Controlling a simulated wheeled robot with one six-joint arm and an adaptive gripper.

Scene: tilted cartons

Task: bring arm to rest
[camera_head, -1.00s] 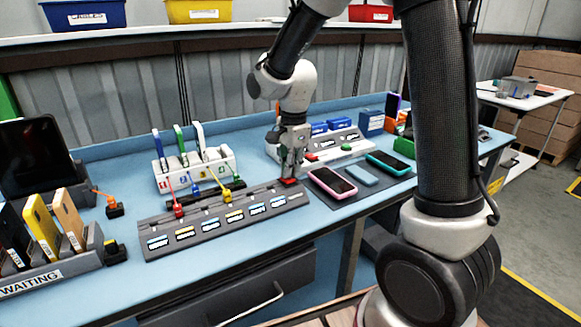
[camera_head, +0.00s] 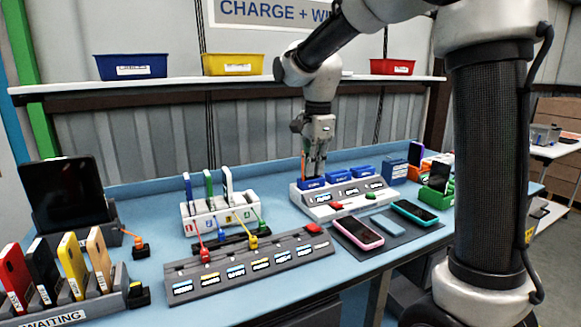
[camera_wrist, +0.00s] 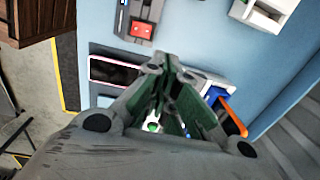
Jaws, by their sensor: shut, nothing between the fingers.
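My gripper (camera_head: 316,172) hangs pointing down over the blue bench (camera_head: 130,200), at the left end of the white station with blue bins (camera_head: 337,207). Its fingers look closed and hold nothing. Whether the tips touch the station cannot be told. In the wrist view my gripper (camera_wrist: 168,60) shows its fingers drawn together at the tips. The grey labelled strip (camera_head: 250,265) with a red button (camera_head: 313,229) at its right end lies in front of it. The red button also shows in the wrist view (camera_wrist: 141,29).
A pink-edged phone (camera_head: 357,232), a blue-grey slab (camera_head: 387,224) and a teal phone (camera_head: 414,212) lie on a dark mat right of the strip. A white rack (camera_head: 222,212) stands left of my gripper. A shelf (camera_head: 230,85) with coloured bins runs behind.

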